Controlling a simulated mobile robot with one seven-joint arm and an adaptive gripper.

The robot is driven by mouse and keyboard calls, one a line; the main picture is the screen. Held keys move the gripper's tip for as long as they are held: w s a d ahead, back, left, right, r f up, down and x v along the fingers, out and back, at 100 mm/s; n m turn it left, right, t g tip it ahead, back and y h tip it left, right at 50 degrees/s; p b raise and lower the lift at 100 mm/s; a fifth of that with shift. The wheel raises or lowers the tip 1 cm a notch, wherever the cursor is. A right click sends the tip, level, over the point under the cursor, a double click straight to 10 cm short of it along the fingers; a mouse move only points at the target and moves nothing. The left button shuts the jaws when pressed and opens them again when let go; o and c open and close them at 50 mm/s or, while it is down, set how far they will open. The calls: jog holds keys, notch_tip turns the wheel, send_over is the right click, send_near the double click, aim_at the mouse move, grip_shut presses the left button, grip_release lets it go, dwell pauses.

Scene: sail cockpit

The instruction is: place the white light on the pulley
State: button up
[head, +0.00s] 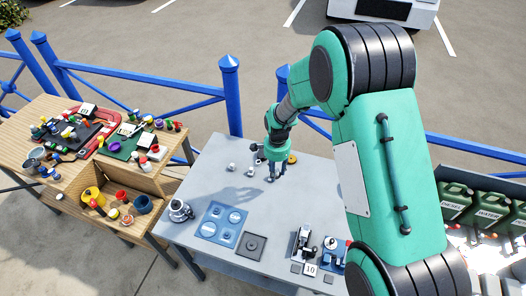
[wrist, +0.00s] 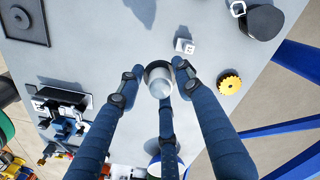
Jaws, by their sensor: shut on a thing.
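My gripper (wrist: 154,82) is shut on a small round thing with a pale top and a dark rim, apparently the white light (wrist: 158,85), seen from above in the wrist view. Its fingers close around its sides. In the head view my gripper (head: 272,173) is over the far part of the grey table; the light is too small to make out there. A black rounded block with a metal shackle, apparently the pulley (wrist: 264,22), lies at upper right in the wrist view, apart from my gripper. I cannot tell whether the light touches the table.
A small white fitting (wrist: 184,46) and a yellow toothed disc (wrist: 229,84) lie near my gripper. A blue tray (head: 221,224), a dark square plate (head: 251,245) and a steel pot (head: 180,210) stand nearer on the grey table (head: 205,185). A blue fence (head: 231,95) runs behind.

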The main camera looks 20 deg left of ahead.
jog(key=shift+s+a+f, duration=0.1)
jog(key=shift+a, duration=0.55)
jog(key=shift+s+a+f, duration=0.1)
jog(key=shift+a, duration=0.5)
jog(key=p, duration=0.1)
send_over(261, 157)
jog(key=shift+f, duration=0.75)
jog(key=shift+f+p, duration=0.4)
jog(key=shift+f, duration=1.35)
jog(key=shift+f, duration=0.15)
jog(key=o, duration=1.1)
